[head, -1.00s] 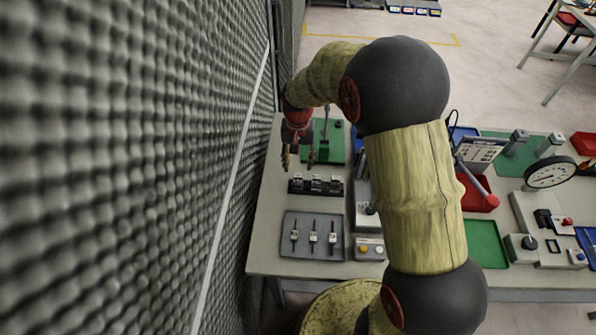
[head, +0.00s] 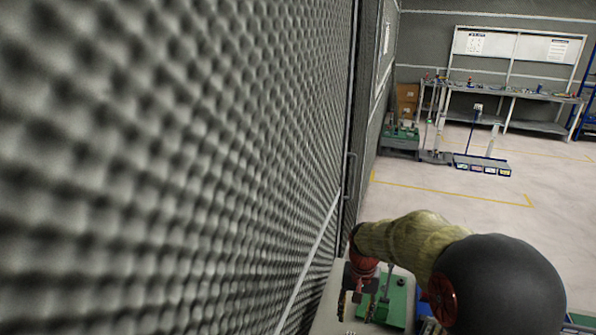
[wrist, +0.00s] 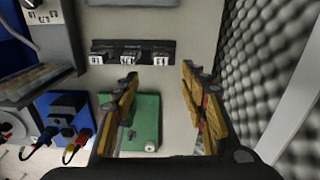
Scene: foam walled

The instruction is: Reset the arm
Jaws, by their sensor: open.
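My gripper (head: 357,306) hangs at the end of my arm over the left end of the workbench (head: 329,312), near the foam wall. In the wrist view my gripper (wrist: 160,84) is open, with its two yellow-and-black fingers spread apart and nothing between them. Below the fingers lies the grey bench top (wrist: 172,107), with a green board (wrist: 145,112) partly hidden behind the left finger. The green board also shows in the head view (head: 397,303), just right of the gripper.
The foam wall (head: 180,160) stands close on the left. In the wrist view, a black rack with several switches (wrist: 132,52) and a blue box with cables (wrist: 66,114) sit on the bench. Open floor (head: 450,195) lies beyond; a far workbench (head: 505,92) stands at the back.

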